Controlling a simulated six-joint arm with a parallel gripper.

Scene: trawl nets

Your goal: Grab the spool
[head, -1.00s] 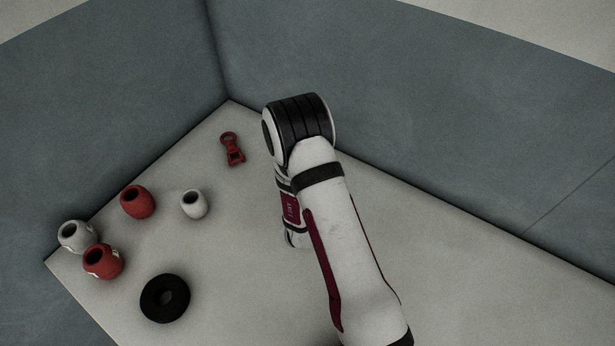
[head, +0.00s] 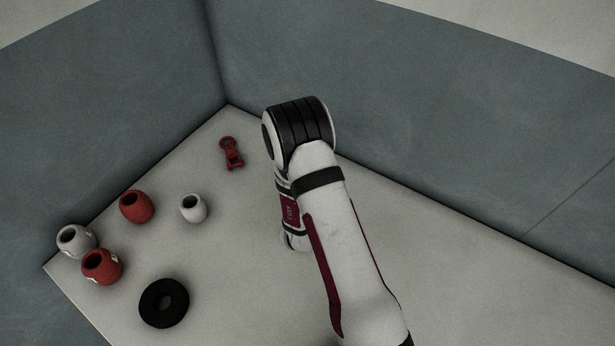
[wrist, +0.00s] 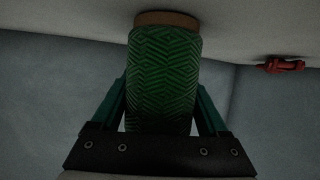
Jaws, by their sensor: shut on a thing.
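The spool (wrist: 162,75) shows in the wrist view as a green, wound cylinder with a tan end at the top of the picture. My gripper (wrist: 162,100) is shut on it, with one green finger along each side. In the head view my arm hides both the gripper and the spool. I cannot tell whether the spool touches the table.
Blue-grey walls (head: 440,130) stand behind. The table's middle is clear.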

